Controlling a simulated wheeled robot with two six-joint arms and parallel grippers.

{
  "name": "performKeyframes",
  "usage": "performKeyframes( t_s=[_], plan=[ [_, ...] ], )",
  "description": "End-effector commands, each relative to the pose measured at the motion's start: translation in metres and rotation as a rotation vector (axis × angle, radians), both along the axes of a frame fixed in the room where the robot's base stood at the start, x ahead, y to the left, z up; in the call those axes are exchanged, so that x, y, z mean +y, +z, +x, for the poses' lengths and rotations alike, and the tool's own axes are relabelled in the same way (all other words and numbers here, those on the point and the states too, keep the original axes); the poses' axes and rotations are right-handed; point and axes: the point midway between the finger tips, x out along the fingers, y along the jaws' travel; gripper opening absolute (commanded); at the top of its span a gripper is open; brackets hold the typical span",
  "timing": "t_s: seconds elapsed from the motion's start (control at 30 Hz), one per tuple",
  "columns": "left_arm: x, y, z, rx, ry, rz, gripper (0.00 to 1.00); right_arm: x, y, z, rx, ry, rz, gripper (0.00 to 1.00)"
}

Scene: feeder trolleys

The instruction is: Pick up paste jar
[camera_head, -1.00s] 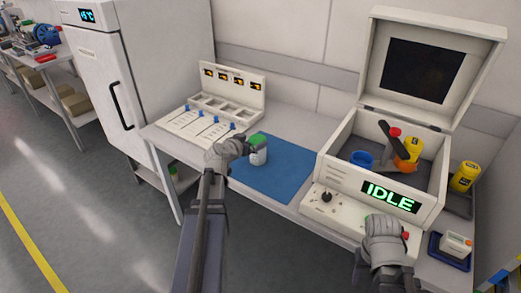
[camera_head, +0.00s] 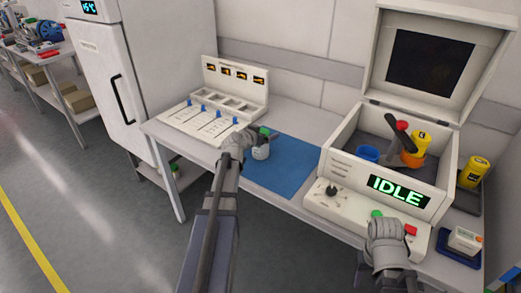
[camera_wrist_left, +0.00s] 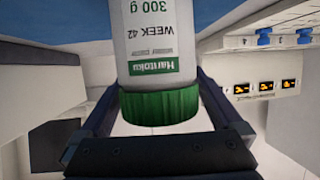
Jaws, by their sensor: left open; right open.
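Gaps show beside the lid. My right gripper (camera_head: 388,232) is open and empty in front of the machine's control panel, its fingers hard to make out.
A slotted rack (camera_head: 213,125) stands left of the mat. Another yellow container (camera_head: 473,172) and a small white box (camera_head: 465,239) sit at right.

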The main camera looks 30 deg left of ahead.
Motion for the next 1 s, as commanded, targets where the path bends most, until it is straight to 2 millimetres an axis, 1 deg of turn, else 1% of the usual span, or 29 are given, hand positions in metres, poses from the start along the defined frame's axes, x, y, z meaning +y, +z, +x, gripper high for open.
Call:
performKeyframes(
  t_s=[0.13,0.17,1.0],
  plan=[
    [-0.0002,0.0008,-0.0009,0.0,0.0,0.0,1.0,0.0,0.0008,0.0,0.0,0.0,0.0,0.5],
    [-0.0002,0.0008,-0.0009,0.0,0.0,0.0,0.98,0.0,0.0008,0.0,0.0,0.0,0.0,0.5],
    [-0.0003,0.0007,-0.0012,0.0,0.0,0.0,0.03,0.0,0.0008,0.0,0.0,0.0,0.0,0.5]
  ],
)
